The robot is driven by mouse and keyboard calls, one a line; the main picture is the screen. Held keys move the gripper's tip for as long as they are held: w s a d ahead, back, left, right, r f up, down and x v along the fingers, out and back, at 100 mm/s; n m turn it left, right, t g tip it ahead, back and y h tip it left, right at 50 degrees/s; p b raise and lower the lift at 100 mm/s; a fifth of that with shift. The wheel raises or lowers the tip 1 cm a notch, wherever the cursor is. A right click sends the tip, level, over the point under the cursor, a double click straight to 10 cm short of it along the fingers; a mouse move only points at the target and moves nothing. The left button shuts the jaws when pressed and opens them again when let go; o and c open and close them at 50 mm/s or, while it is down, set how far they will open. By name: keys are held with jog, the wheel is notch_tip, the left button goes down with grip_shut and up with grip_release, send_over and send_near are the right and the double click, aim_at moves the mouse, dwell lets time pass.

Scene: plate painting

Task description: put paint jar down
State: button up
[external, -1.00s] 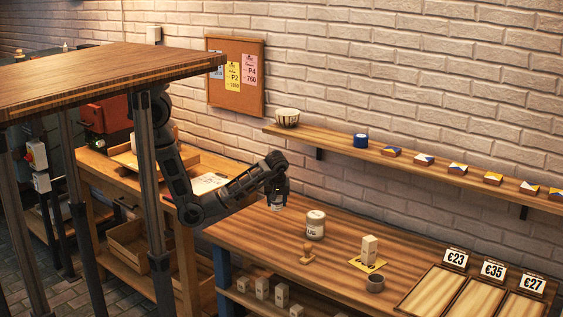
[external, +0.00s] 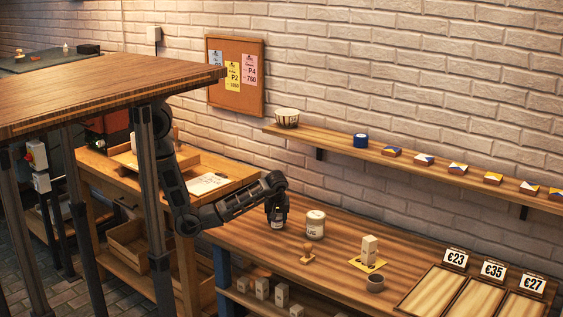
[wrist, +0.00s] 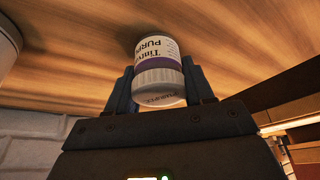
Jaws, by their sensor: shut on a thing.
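The paint jar (wrist: 157,68) is white with a ribbed lid and a purple band, and its label reads "PUR" in part. My gripper (wrist: 160,88) is shut on it, one finger on each side near the lid. In the external view the paint jar (external: 278,221) is upright in my gripper (external: 277,212), at or just above the left part of the wooden bench top (external: 340,240). I cannot tell whether its base touches the wood.
A larger labelled jar (external: 315,226) stands just right of the held jar; a wooden stamp (external: 308,254) is nearer the front. A block (external: 369,248) on a yellow card, a small grey cup (external: 375,283) and priced trays (external: 433,288) are further right. A wall shelf (external: 400,160) runs behind.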

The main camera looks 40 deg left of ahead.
jog(key=o, duration=1.2)
jog(key=p+v, duration=0.3)
jog(key=v, duration=0.3)
jog(key=shift+r, duration=0.1)
jog(key=shift+s+d+r+p, duration=0.1)
jog(key=shift+r+p, duration=0.25)
jog(key=shift+p, duration=0.05)
jog(key=shift+s+d+r+p, duration=0.15)
jog(key=shift+r+p, duration=0.15)
jog(key=shift+p, duration=0.1)
